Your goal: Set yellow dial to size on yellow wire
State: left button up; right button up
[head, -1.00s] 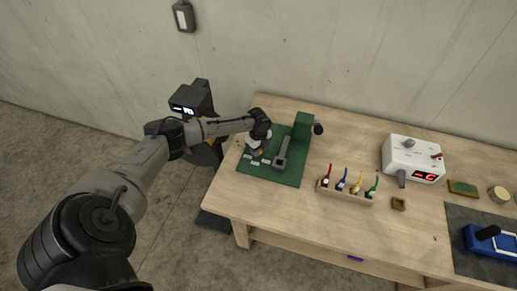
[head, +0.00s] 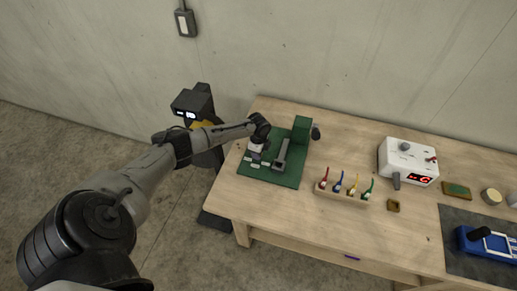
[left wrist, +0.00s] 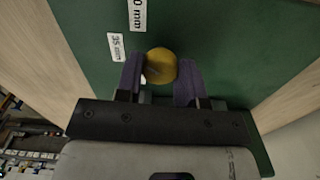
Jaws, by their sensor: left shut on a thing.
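The yellow dial (left wrist: 161,64) sits on a green board (left wrist: 215,25) between the purple-grey fingers of my left gripper (left wrist: 160,80), which is shut on it. Beside it are white labels, one reading "35 mm" (left wrist: 116,47) and another partly cut off (left wrist: 138,14). In the head view my left gripper (head: 257,148) is over the left part of the green board (head: 285,178) and hides the dial. The yellow wire (head: 356,186) stands among red, blue and green ones in a small wooden rack (head: 340,199). My right gripper is not in view.
A grey tool-like part (head: 281,155) and a green block (head: 301,129) are on the board. A white box with a red display (head: 408,162) and a blue device (head: 484,242) are to the right. A dark machine (head: 192,104) stands beyond the table's left end.

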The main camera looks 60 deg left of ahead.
pick_arm(q)
jog(key=n+p, duration=0.2)
jog(key=n, duration=0.2)
jog(key=shift+d+r+n+p, duration=0.1)
jog(key=shift+r+n+p, duration=0.05)
jog(key=shift+n+p, duration=0.2)
jog(key=n+p, duration=0.2)
jog(key=n, duration=0.3)
jog(key=shift+p, duration=0.4)
jog(key=n+p, duration=0.2)
jog(key=n, duration=0.3)
jog(key=n+p, duration=0.1)
jog(key=n, duration=0.2)
jog(key=shift+n, duration=0.65)
jog(key=o, duration=0.9)
